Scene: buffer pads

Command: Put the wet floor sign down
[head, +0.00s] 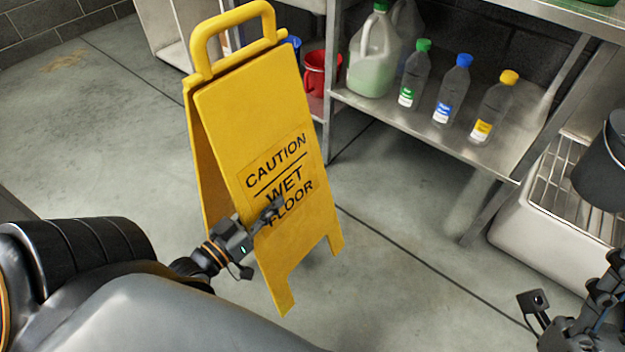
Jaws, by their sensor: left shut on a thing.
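The yellow wet floor sign (238,112) is in the middle left of the head view, with its handle at the top and black "CAUTION WET FLOOR" lettering facing me. It leans in the picture, and its two panels are slightly spread. I cannot tell whether its feet touch the floor. My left gripper (264,216) is shut on the sign at the lower left part of its front panel, by the lettering. My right gripper (540,318) shows only partly at the bottom right corner, away from the sign; its fingers are not clear.
A metal shelf (400,115) behind right holds several bottles and a white jug (374,55). A red bucket (319,72) is behind the sign. A white basin (545,215) with a rack stands at right. Grey floor (90,130) is clear at left and between sign and shelf.

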